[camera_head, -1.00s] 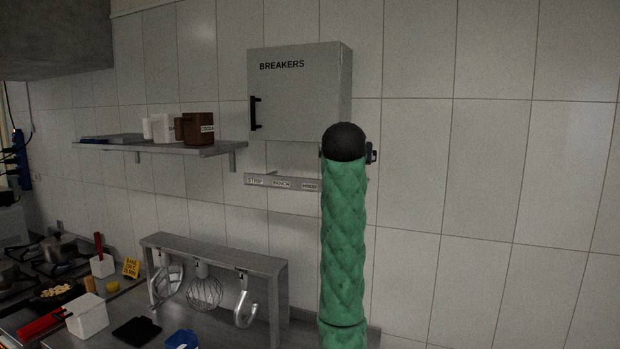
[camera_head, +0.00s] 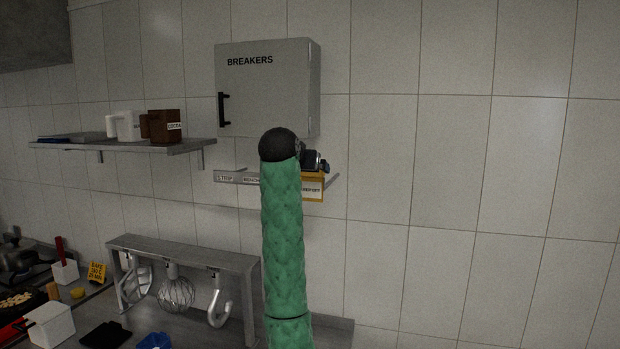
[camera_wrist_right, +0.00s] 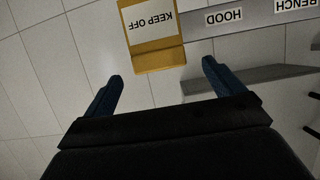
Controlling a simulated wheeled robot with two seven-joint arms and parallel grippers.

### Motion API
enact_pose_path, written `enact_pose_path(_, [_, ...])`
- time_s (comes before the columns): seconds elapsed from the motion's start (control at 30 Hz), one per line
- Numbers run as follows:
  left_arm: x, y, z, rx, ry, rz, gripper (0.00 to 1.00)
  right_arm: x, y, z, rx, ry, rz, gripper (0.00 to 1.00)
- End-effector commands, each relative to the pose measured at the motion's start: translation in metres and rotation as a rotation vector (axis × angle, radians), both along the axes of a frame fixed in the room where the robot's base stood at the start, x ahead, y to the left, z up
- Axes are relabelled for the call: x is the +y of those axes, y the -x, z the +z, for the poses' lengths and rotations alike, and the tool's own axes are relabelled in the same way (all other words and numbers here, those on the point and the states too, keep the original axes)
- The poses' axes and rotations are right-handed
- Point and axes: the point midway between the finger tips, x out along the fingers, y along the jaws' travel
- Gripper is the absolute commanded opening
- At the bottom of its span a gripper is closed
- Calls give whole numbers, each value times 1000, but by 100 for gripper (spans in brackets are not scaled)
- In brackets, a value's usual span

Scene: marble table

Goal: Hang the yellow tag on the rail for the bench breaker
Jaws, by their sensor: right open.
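The yellow tag (camera_head: 314,188), lettered "KEEP OFF", shows just right of my right arm in the head view, at the right part of the label rail (camera_head: 230,177). In the right wrist view the tag (camera_wrist_right: 152,52) appears upside down beside the "HOOD" label (camera_wrist_right: 224,16), with the "BENCH" label (camera_wrist_right: 295,5) farther along. My right gripper (camera_wrist_right: 162,72) is open, with its two blue fingers apart and the tag just beyond them. It also shows small in the head view (camera_head: 322,165). How the tag is held up is hidden. My left gripper is out of view.
The grey breaker box (camera_head: 265,90) is on the wall above the rail. A shelf (camera_head: 185,147) with mugs is at left. A utensil rack (camera_head: 185,255) stands below. My green-sleeved right arm hides part of the rail. The tiled wall to the right is bare.

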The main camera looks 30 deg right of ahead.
Motion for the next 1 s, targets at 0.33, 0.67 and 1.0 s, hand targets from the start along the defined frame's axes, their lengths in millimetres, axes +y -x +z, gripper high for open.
enact_pose_path(0.33, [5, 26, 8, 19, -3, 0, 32, -18, -16, -9, 1, 0, 0, 94])
enact_pose_path(0.67, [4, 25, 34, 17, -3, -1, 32, -45, -38, -20, 5, 1, 0, 94])
enact_pose_path(1.0, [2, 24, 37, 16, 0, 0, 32, -53, -46, -29, 1, 1, 0, 94])
